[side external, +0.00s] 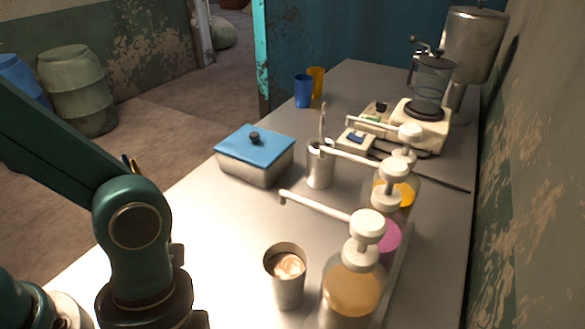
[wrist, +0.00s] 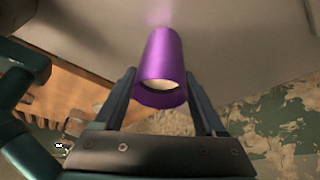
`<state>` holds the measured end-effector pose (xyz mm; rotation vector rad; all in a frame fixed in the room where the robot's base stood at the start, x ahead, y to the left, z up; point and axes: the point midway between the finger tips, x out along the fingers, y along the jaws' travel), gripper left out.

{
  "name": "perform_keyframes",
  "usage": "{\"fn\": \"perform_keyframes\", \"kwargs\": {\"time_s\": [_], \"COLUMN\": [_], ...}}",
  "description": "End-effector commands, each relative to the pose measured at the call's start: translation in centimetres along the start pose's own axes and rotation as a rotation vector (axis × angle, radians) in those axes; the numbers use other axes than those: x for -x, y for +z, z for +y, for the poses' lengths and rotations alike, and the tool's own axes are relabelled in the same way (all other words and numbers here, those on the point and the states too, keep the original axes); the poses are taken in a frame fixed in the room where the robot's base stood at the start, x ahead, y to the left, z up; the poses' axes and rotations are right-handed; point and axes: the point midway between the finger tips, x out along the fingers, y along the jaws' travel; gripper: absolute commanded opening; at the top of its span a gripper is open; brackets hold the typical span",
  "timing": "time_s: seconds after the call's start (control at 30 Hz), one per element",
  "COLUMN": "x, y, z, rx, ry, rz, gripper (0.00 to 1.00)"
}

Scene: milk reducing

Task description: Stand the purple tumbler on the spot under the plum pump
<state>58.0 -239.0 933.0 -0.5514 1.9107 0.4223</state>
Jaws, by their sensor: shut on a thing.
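The purple tumbler (wrist: 163,60) is between the two fingers of my gripper (wrist: 160,78) in the wrist view. My gripper is shut on it. Its open mouth faces the camera and shows a pale inside. Neither the tumbler nor my fingers show in the side view. The plum pump (side external: 387,192) appears to be the middle one in the row, on a bottle with pink-purple contents (side external: 390,240) partly hidden behind the nearest bottle. Its white spout reaches left over the counter. No marked spot is discernible under it.
The nearest pump bottle (side external: 352,290) holds tan liquid; an orange-filled bottle (side external: 407,190) stands farther back. A frothy metal cup (side external: 287,280) and a steel holder (side external: 320,168) stand left of the bottles. A blue-lidded box (side external: 254,158) sits near the counter's left edge.

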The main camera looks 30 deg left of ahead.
Motion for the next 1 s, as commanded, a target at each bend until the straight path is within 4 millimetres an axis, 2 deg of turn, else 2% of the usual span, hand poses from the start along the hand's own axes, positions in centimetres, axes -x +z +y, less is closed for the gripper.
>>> {"fn": "perform_keyframes", "kwargs": {"time_s": [0.37,0.4,0.43,0.77,0.87,1.0], "x": [-0.4,-0.3,-0.3,0.1,1.1,3.7], "y": [0.1,0.1,0.1,0.0,0.0,0.1], "z": [0.0,0.0,0.0,-0.1,-0.2,-0.2], "rx": [0.0,-0.001,-0.001,-0.002,-0.001,-0.002], "ry": [0.002,0.001,0.001,-0.004,-0.007,-0.011], "rz": [0.001,0.0,0.001,0.0,0.002,-0.002], "gripper": [0.03,0.88,0.99,1.0,1.0,1.0]}}
